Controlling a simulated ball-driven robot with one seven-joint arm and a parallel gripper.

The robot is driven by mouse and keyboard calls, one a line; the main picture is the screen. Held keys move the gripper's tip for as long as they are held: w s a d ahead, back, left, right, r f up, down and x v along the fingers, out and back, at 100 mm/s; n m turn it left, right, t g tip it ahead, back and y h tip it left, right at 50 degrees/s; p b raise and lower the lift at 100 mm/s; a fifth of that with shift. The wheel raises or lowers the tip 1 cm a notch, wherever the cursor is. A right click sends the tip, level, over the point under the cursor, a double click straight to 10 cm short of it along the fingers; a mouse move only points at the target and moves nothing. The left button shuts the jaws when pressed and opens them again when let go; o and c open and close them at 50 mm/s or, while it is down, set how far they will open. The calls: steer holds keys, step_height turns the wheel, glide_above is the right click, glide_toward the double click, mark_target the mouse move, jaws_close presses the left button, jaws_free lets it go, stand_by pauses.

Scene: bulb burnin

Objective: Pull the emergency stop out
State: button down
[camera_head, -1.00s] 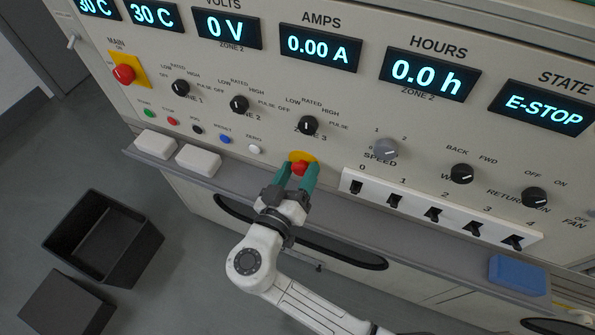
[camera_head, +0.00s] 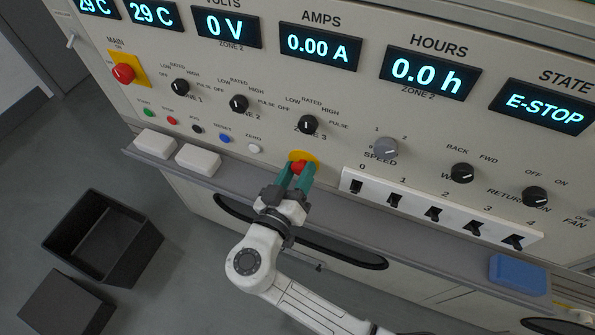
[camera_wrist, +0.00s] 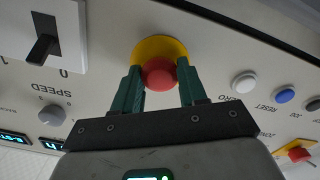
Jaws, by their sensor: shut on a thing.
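The emergency stop is a red mushroom button (camera_head: 299,168) on a round yellow plate (camera_head: 302,156), low on the panel below the zone 3 knob. In the wrist view the red button (camera_wrist: 159,73) shows between the two green fingers, with the yellow plate (camera_wrist: 160,48) behind it. My gripper (camera_head: 297,174) is at the button, its fingers on either side of the head and shut on it. The exact finger contact is partly hidden. The state display (camera_head: 545,108) reads E-STOP.
A grey ledge (camera_head: 345,208) runs below the panel, with two white blocks (camera_head: 198,160) at left and a blue block (camera_head: 519,273) at right. A white switch strip (camera_head: 410,203) lies right of my gripper. A red main switch (camera_head: 123,73) is at upper left. Black bins (camera_head: 147,255) stand on the floor.

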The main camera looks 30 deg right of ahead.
steer(key=shift+s+a+f+b, duration=0.15)
steer(key=shift+s+a+b, duration=0.2)
steer(key=shift+b, duration=0.2)
steer(key=shift+a, duration=0.1)
steer(key=c, duration=0.8)
jaws_free()
steer(key=shift+a, duration=0.1)
steer(key=v, duration=1)
steer(key=shift+s+a+b, duration=0.25)
steer(key=shift+a+b, duration=0.05)
steer(key=shift+b, duration=0.05)
